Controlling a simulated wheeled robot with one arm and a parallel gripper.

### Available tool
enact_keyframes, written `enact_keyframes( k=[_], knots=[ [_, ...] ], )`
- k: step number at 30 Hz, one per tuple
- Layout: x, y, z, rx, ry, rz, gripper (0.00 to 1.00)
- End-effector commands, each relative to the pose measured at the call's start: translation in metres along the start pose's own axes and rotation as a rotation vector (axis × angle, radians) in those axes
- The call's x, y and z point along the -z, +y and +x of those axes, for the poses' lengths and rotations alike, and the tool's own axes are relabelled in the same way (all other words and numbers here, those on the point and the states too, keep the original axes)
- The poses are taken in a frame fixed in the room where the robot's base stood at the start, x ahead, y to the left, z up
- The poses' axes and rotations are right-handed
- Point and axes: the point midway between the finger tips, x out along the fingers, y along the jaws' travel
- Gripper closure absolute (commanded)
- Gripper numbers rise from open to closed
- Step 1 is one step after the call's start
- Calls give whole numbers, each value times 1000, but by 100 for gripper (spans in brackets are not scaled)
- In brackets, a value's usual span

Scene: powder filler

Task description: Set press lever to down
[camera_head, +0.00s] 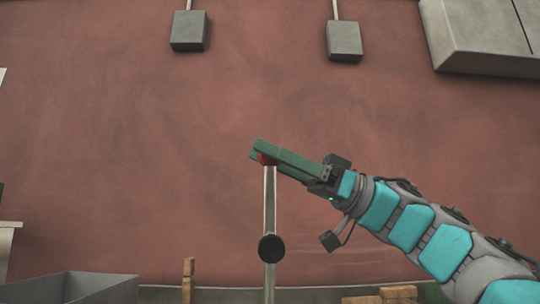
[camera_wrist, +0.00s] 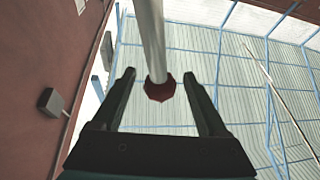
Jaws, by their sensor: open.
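The press lever (camera_head: 269,205) is a pale metal rod standing upright, with a red knob (camera_head: 265,158) at its top end and a black round part (camera_head: 271,248) lower down. My gripper (camera_head: 258,150) is at the knob, reaching in from the right, its green fingers partly hiding it. In the wrist view, the red knob (camera_wrist: 160,88) and the rod (camera_wrist: 151,38) show between the two spread fingers of my gripper (camera_wrist: 160,75). A gap shows on each side of the knob there. The gripper is open. The lever's lower end is cut off by the picture edge.
A grey bin (camera_head: 100,287) stands at the lower left, with wooden pieces (camera_head: 188,280) to its right. Grey boxes hang on the red wall (camera_head: 130,130) behind. The air around the upper lever looks clear. The wrist view also shows a pale ribbed surface (camera_wrist: 245,90) with blue beams.

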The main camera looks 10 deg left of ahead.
Motion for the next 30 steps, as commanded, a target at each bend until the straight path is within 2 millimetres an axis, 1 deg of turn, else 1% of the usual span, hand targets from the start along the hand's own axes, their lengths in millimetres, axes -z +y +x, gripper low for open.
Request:
enact_keyframes(
  k=[1, 2, 21, 22, 30],
  knots=[
    [0, 0, 0, 0, 0, 0, 24],
    [0, 0, 0, 0, 0, 0, 26],
    [0, 0, 0, 0, 0, 0, 98],
    [0, 0, 0, 0, 0, 0, 100],
    [0, 0, 0, -1, 1, 0, 100]
  ],
)
